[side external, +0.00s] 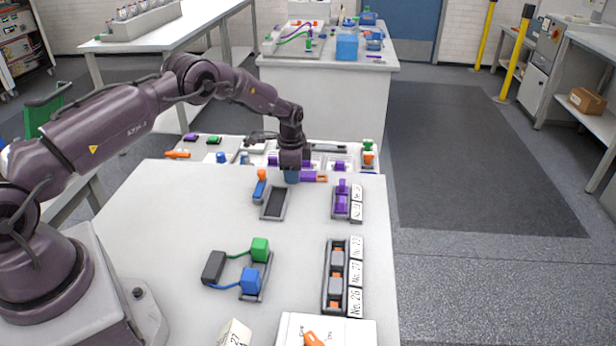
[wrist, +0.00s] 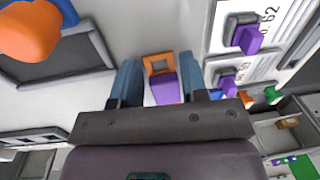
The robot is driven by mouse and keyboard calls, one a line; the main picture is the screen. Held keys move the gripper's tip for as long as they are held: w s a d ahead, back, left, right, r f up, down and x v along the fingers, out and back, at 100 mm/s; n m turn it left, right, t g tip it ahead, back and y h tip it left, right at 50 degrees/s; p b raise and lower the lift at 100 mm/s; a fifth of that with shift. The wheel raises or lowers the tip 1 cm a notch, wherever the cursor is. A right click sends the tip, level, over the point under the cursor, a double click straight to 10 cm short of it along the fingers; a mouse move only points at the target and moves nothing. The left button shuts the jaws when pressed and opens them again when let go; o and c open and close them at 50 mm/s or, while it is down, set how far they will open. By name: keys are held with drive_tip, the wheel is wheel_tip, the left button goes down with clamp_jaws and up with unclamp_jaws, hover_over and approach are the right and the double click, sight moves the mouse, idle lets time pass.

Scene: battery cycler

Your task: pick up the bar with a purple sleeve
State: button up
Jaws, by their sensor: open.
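The bar with a purple sleeve (side external: 309,177) lies at the far edge of the white table, its orange end (side external: 321,179) pointing right in the side view. My gripper (side external: 291,176) is low over the table there, its blue fingers hiding the bar's left part. In the wrist view the purple sleeve (wrist: 163,88) and an open orange end piece (wrist: 158,63) show between the two spread blue fingers of my gripper (wrist: 160,75). The gripper is open. I cannot tell whether either finger touches the bar.
A labelled holder with purple blocks (side external: 341,195) is to the right. A green and orange stack (side external: 368,153) stands behind it. The table's middle left is clear.

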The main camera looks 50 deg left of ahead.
drive_tip(key=c, duration=0.6)
drive_tip(key=shift+r, duration=0.15)
